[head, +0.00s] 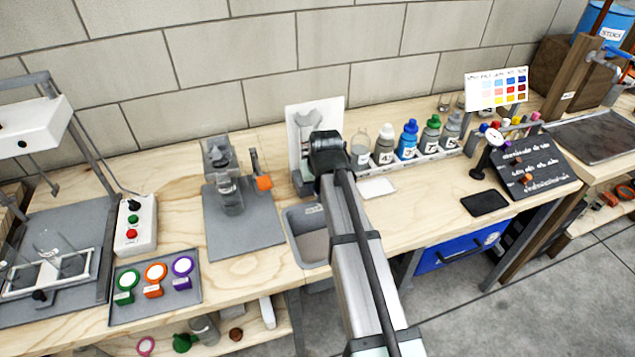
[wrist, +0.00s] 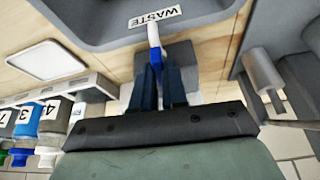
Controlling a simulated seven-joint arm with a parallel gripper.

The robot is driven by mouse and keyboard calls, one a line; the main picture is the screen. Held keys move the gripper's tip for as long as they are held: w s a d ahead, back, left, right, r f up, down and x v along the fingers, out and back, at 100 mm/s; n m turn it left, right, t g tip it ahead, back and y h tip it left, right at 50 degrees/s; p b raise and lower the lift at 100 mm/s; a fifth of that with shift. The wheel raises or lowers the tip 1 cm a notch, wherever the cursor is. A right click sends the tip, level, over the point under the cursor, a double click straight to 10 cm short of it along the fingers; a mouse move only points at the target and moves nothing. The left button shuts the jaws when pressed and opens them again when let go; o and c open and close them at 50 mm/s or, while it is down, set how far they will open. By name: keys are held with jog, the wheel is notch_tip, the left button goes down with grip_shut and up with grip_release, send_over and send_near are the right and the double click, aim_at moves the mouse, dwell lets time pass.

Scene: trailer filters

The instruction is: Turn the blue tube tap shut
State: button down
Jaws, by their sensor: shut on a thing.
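In the wrist view a narrow blue-and-white piece, which looks like the blue tube tap (wrist: 154,38), runs from my fingertips toward the WASTE label (wrist: 155,17). My gripper (wrist: 164,68) is shut on it, with a dark finger on each side. Its far end and the exact lever angle are hard to tell. In the head view my gripper (head: 318,172) is at the back of the bench, in front of a white panel (head: 303,118) and above the grey waste basin (head: 291,228). My arm hides the tap there.
Numbered bottles (head: 408,140) stand in a rack to the right, close to my gripper. A clear vessel on a grey mat (head: 245,235) stands to the left, with an orange-tipped part beside it. A white card (head: 376,188) and a black tablet (head: 484,203) lie to the right.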

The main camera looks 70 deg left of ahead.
jog(key=m, duration=0.2)
jog(key=m+t, duration=0.1)
jog(key=m, duration=0.1)
jog(key=shift+s+a+t, duration=0.1)
jog(key=shift+t, duration=0.2)
jog(key=shift+m+t+h, duration=0.5)
jog(key=shift+m+t, duration=0.1)
jog(key=shift+m, duration=1.3)
jog(key=c, duration=1.2)
grip_release()
jog(key=shift+o, duration=0.2)
jog(key=v, duration=1.4)
jog(key=shift+a, duration=0.15)
jog(key=shift+c, duration=0.4)
